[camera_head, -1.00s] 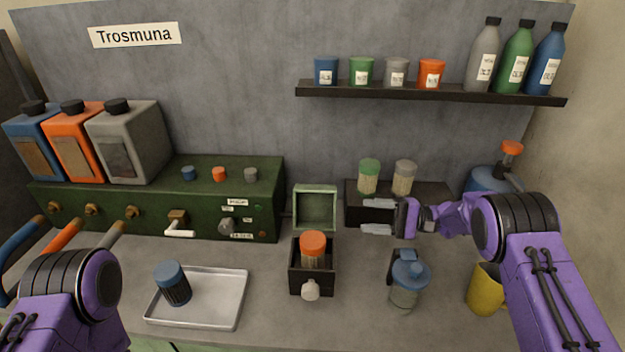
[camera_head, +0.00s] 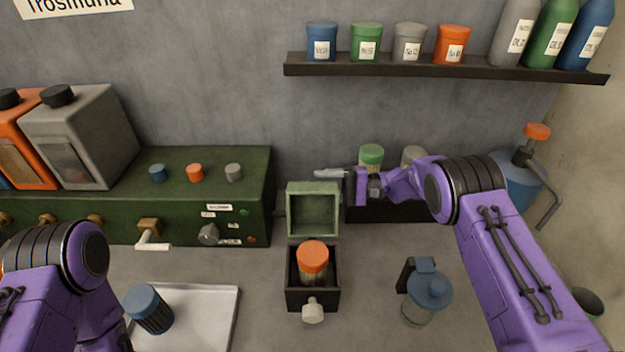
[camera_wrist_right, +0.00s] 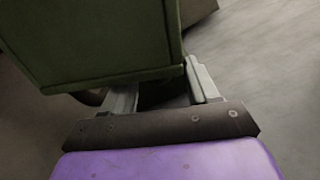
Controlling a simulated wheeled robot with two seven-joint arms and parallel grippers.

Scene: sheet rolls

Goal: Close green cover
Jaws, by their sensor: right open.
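The green cover (camera_head: 313,212) stands open and upright at the back of a small black box (camera_head: 313,299), its hollow inner side facing me. An orange-capped jar (camera_head: 312,262) stands inside the box. A pale knob (camera_head: 312,311) is on the box's front. My right gripper (camera_head: 322,174) is open at the cover's top edge, pointing left. In the right wrist view a green panel (camera_wrist_right: 95,40), seemingly the cover, lies just ahead of the open fingers (camera_wrist_right: 165,92); contact cannot be told. Of my left arm only links show; its gripper is out of view.
A green console (camera_head: 200,208) with knobs is left of the box. A tray (camera_head: 205,315) holds a blue-capped jar (camera_head: 148,309). A blue-lidded jar (camera_head: 427,290) stands right of the box. A dark stand with two jars (camera_head: 371,158) is behind my right gripper.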

